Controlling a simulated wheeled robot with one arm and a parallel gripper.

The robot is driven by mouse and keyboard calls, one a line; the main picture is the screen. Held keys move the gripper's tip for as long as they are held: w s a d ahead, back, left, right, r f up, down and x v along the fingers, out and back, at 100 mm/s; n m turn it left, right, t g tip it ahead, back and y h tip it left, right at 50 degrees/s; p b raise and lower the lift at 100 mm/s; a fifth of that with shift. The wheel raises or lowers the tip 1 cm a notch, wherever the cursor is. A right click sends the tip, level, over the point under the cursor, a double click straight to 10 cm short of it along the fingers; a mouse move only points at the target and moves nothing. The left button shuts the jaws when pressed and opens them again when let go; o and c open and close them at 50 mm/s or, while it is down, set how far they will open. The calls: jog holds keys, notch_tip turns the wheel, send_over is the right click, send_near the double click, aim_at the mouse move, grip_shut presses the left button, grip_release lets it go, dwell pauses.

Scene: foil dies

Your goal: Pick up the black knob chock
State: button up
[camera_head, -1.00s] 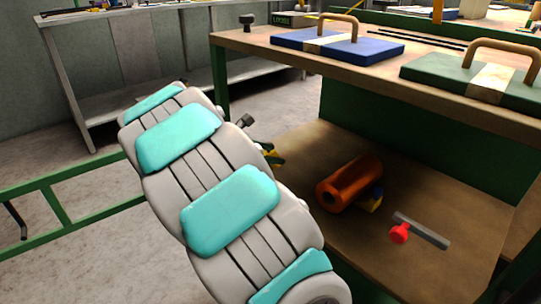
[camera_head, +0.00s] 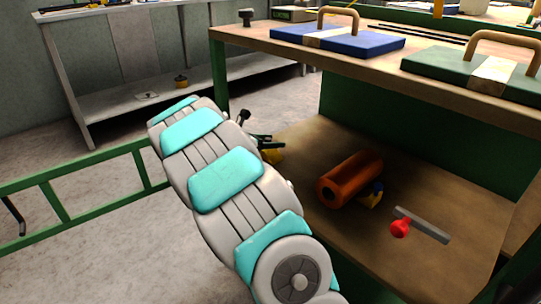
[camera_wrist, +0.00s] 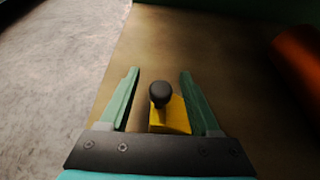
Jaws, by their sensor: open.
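The black knob chock (camera_wrist: 173,119) is a yellow block with a round black knob, seen from above in the wrist view. It lies on the brown lower shelf of the workbench. My gripper (camera_wrist: 159,72) is open, with one green finger on each side of the black knob. The right finger is close to the yellow block; I cannot tell whether they touch. In the head view, my gripper (camera_head: 268,141) is at the left edge of the lower shelf, and only a little yellow of the chock (camera_head: 274,156) shows beside it.
A grey bar with a red knob (camera_head: 400,229) lies further right. The bench top (camera_head: 285,44) overhangs the shelf (camera_head: 440,190) and holds blue and green handled boards.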

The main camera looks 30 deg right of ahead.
jog(key=shift+x, duration=0.8)
grip_shut()
